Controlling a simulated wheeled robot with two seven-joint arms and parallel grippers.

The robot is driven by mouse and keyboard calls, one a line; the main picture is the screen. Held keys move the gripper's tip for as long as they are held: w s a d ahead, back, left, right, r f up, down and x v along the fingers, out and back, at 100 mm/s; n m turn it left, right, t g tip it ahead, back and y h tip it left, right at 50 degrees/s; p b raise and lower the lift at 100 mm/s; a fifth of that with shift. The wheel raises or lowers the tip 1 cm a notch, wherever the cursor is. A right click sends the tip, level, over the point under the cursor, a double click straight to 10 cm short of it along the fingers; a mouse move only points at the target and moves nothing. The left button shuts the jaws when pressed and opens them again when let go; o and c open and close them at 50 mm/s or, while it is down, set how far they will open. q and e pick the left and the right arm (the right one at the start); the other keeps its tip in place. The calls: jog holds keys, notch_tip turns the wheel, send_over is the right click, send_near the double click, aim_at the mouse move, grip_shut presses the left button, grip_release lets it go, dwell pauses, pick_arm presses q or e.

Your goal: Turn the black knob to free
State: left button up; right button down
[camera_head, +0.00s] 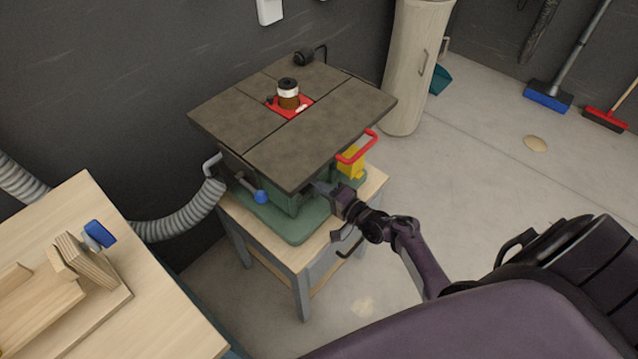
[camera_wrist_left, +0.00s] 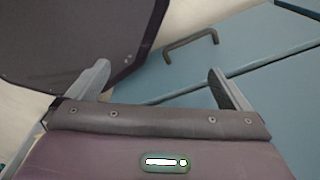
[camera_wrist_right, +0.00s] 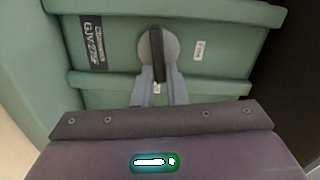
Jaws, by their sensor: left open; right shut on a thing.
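The black knob (camera_wrist_right: 157,52) is a bar on a round grey disc, set on the green machine body (camera_wrist_right: 220,65). It stands nearly upright in the right wrist view. My right gripper (camera_wrist_right: 158,72) is shut on its lower part. A small white label (camera_wrist_right: 197,50) sits right of the disc, and another is partly hidden below it; I cannot read either surely. In the head view my right gripper (camera_head: 326,189) reaches under the dark tabletop's front edge, and the knob is hidden. My left gripper (camera_wrist_left: 160,80) is open and empty, out of the head view.
The dark machine tabletop (camera_head: 335,115) overhangs the knob area. A red handle (camera_head: 357,147) and a blue-ended lever (camera_head: 260,196) flank my right gripper. A grey hose (camera_head: 185,222) runs left. A blue cabinet (camera_wrist_left: 250,50) with a handle lies ahead of my left gripper.

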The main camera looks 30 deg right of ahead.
jog(key=shift+f+m, duration=0.1)
jog(key=shift+m, duration=0.7)
jog(key=c, duration=1.5)
grip_release()
jog(key=shift+f, duration=0.1)
jog(key=shift+o, duration=0.2)
jog(key=v, duration=0.7)
jog(key=shift+s+d, duration=0.2)
jog(key=shift+s, duration=0.15)
